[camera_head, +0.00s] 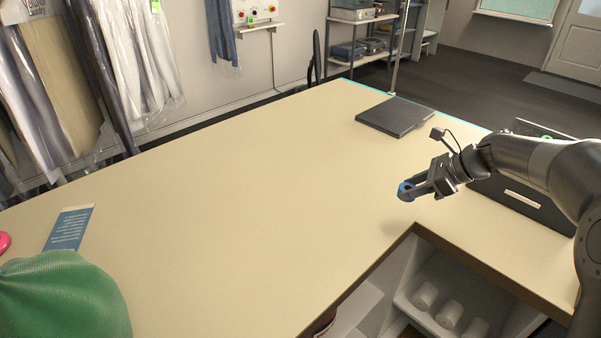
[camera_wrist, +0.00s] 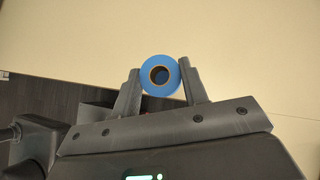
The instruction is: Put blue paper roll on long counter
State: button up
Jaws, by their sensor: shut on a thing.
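The blue paper roll (camera_head: 405,191) is held between the two fingers of my gripper (camera_head: 415,189). In the wrist view the roll (camera_wrist: 160,76) shows end-on with a brown core, and a finger of my gripper (camera_wrist: 160,92) touches each side of it. The long counter (camera_head: 250,180) has a pale beige top, and the roll is over its right part, near the inner corner. The counter top (camera_wrist: 240,40) fills the upper part of the wrist view. I cannot tell whether the roll touches the counter or is above it.
A dark flat device (camera_head: 395,116) lies at the counter's far end. A dark case or screen (camera_head: 520,192) stands behind my arm. A green sack (camera_head: 65,295) and a blue leaflet (camera_head: 69,228) are at the left. White rolls (camera_head: 448,314) sit on a shelf below. The counter's middle is clear.

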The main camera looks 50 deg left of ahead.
jog(key=s+a+f+n, duration=0.1)
jog(key=s+a+f, duration=0.1)
jog(key=s+a, duration=0.2)
jog(key=s+a+f+n+g, duration=0.1)
jog(key=s+a+f, duration=0.1)
jog(key=s+a, duration=0.2)
jog(key=s+a+f+g+h, duration=0.1)
jog(key=s+a, duration=0.3)
jog(key=a, duration=0.5)
jog(key=shift+s+f+n, duration=0.35)
jog(key=shift+f+n, duration=0.05)
jog(key=shift+f, duration=0.35)
jog(key=shift+a+f, duration=0.2)
jog(key=shift+f, duration=1.9)
jog(key=shift+f, duration=0.1)
jog(key=o, duration=1)
jog(key=shift+c, duration=0.2)
